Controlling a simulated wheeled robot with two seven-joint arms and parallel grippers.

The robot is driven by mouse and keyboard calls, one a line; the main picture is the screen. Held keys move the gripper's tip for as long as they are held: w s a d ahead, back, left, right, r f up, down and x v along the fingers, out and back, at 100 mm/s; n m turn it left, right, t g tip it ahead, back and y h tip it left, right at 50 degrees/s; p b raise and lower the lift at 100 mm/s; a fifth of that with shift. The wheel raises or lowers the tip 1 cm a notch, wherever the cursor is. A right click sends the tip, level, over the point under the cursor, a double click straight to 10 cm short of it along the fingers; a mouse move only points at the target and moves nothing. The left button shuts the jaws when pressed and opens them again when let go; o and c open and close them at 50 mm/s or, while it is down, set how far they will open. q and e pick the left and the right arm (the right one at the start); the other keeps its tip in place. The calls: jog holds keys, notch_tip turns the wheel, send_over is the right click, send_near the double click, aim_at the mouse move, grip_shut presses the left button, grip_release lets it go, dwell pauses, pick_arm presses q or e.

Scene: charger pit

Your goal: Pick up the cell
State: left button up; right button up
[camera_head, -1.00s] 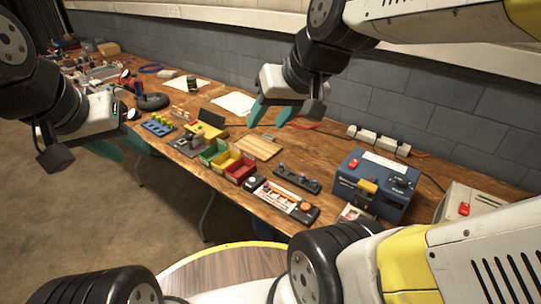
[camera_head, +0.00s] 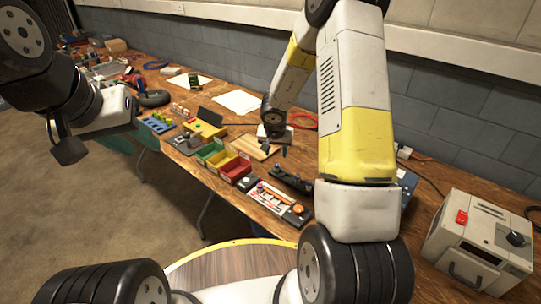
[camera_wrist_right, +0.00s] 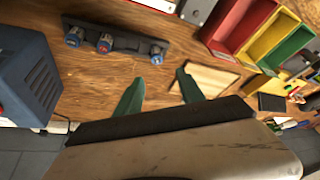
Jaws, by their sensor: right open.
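In the right wrist view, three short cells with blue tops sit in a black rack (camera_wrist_right: 118,36): a left cell (camera_wrist_right: 74,37), a middle cell (camera_wrist_right: 105,43) and a right cell (camera_wrist_right: 156,54). In the head view the rack (camera_head: 288,181) is partly hidden by my right arm. My right gripper (camera_wrist_right: 158,85) is open and empty, its green fingers apart over bare wood near the rack. My left gripper (camera_head: 134,141) is open and empty, left of the table.
A blue box (camera_wrist_right: 27,80) stands beside the rack, mostly hidden by my arm in the head view. Red, yellow and green bins (camera_head: 222,160) and a wooden board (camera_head: 256,146) are nearby. A beige box (camera_head: 478,240) stands at right.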

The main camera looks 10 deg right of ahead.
aim_at(276, 166)
jog(key=x, duration=0.3)
jog(key=s+x, duration=0.1)
jog(key=x, duration=0.5)
jog(key=shift+s+a+f, duration=0.15)
jog(key=shift+s+f, duration=0.05)
jog(key=shift+f, duration=0.1)
grip_shut()
